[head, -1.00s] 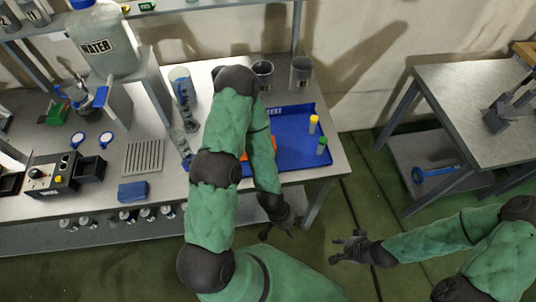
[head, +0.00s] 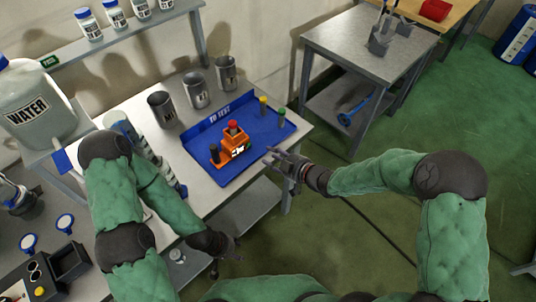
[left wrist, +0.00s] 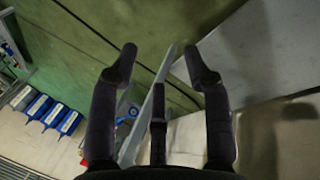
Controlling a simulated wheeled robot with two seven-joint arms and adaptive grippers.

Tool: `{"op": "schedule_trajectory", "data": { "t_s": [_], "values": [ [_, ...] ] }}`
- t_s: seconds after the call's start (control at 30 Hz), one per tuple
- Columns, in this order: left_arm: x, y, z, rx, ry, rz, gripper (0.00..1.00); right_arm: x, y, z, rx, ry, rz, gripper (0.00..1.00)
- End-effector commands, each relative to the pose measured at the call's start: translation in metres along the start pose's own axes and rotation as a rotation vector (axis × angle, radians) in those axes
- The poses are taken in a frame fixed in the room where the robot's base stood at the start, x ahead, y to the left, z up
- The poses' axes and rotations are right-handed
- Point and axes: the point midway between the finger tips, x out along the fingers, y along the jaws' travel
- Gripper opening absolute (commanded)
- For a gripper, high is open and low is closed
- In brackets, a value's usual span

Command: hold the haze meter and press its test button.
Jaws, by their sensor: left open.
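The haze meter (head: 235,149) is an orange device with a red button-like top (head: 233,125), standing on the blue "TO TEST" tray (head: 255,160). My right gripper (head: 271,159) is at the tray's right edge, to the right of the meter and apart from it, with its fingers pointing toward the tray. It looks open and empty. My left gripper (head: 232,258) is low in the head view, in front of the table edge and well away from the meter. In the left wrist view its fingers (left wrist: 160,60) are spread with nothing between them.
Several grey metal cups (head: 197,91) stand behind the tray. A water jug (head: 37,110) is at left. A second table (head: 355,48) stands at back right, across open floor.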

Motion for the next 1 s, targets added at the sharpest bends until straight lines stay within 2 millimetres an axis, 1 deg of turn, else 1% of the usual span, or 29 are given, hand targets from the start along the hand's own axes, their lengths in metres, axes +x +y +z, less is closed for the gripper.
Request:
{"op": "schedule_trajectory", "data": {
  "t_s": [0.17, 0.27, 0.37, 0.47, 0.5, 0.57, 0.6, 0.63, 0.7, 0.77, 0.83, 0.9, 0.97, 1.0],
  "values": [
    [-0.001, 0.002, 0.0, 0.023, -0.005, 0.002, 0.54, 0.0, 0.0, -0.003, -0.015, 0.009, -0.003, 0.39],
    [-0.004, 0.012, 0.004, 0.123, -0.033, 0.01, 0.54, 0.0, 0.0, -0.003, -0.014, 0.009, -0.003, 0.39],
    [-0.012, 0.028, 0.012, 0.324, -0.09, 0.025, 0.54, 0.0, 0.0, -0.003, -0.013, 0.008, -0.003, 0.39],
    [-0.025, 0.044, 0.026, 0.605, -0.173, 0.04, 0.54, 0.0, 0.0, -0.003, -0.013, 0.008, -0.003, 0.39],
    [-0.03, 0.05, 0.033, 0.728, -0.212, 0.044, 0.54, 0.0, 0.0, -0.003, -0.013, 0.008, -0.003, 0.39],
    [-0.04, 0.056, 0.04, 0.912, -0.267, 0.048, 0.54, 0.0, 0.0, -0.002, -0.013, 0.008, -0.003, 0.39],
    [-0.047, 0.059, 0.043, 1.031, -0.3, 0.048, 0.54, 0.0, 0.0, -0.002, -0.012, 0.008, -0.002, 0.39],
    [-0.052, 0.061, 0.044, 1.112, -0.321, 0.047, 0.54, 0.0, 0.0, -0.002, -0.012, 0.008, -0.002, 0.39],
    [-0.065, 0.069, 0.035, 1.271, -0.345, 0.035, 0.54, 0.0, 0.0, -0.002, -0.012, 0.008, -0.002, 0.39],
    [-0.077, 0.079, 0.017, 1.366, -0.331, 0.017, 0.54, 0.0, 0.0, -0.002, -0.012, 0.008, -0.002, 0.39],
    [-0.094, 0.094, -0.012, 1.423, -0.283, -0.008, 0.54, 0.0, 0.0, -0.002, -0.012, 0.008, -0.002, 0.39],
    [-0.11, 0.108, -0.04, 1.44, -0.222, -0.03, 0.54, 0.0, 0.0, -0.002, -0.012, 0.008, -0.002, 0.39],
    [-0.126, 0.12, -0.063, 1.443, -0.166, -0.047, 0.54, 0.0, 0.0, -0.002, -0.012, 0.007, -0.002, 0.39],
    [-0.137, 0.128, -0.078, 1.443, -0.128, -0.058, 0.54, 0.0, 0.0, -0.002, -0.012, 0.007, -0.002, 0.39]
  ]
}}
